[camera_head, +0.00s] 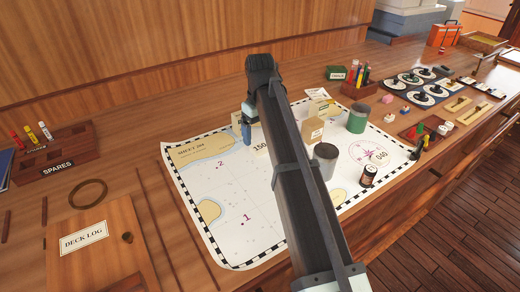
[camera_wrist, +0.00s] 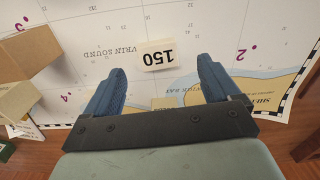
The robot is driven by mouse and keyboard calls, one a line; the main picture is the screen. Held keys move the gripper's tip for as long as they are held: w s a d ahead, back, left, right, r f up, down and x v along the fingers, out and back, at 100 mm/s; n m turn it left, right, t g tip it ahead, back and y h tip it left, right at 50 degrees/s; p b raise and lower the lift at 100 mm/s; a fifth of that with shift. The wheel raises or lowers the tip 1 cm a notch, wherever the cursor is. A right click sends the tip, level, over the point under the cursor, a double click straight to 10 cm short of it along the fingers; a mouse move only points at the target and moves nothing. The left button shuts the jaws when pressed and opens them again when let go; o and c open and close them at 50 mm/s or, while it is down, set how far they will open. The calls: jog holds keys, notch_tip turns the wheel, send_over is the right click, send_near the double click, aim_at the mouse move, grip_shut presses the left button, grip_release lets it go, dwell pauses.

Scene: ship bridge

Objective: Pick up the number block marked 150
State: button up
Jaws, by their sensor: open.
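The number block marked 150 (camera_wrist: 158,55) is a small pale block with black digits, upside down in the wrist view. It is on the white sea chart (camera_wrist: 205,22). My gripper (camera_wrist: 160,72) is open, with one blue finger on each side of the block in that view and a gap to each. I cannot tell how high the fingers are above the chart. In the head view my arm hides part of the block (camera_head: 260,148), and one blue finger of my gripper (camera_head: 246,130) shows just left of it.
In the wrist view, tan boxes (camera_wrist: 28,57) stand at the left. The chart's left half is mostly clear.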

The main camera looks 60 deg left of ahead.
aim_at(260, 147)
jog(key=shift+w+a+f, duration=0.1)
jog(key=shift+a+f, duration=0.05)
jog(key=shift+f, duration=1.2)
jog(key=shift+w+a+f, duration=0.1)
jog(key=shift+f, duration=1.25)
jog(key=shift+c, duration=0.3)
jog(key=c, duration=1.1)
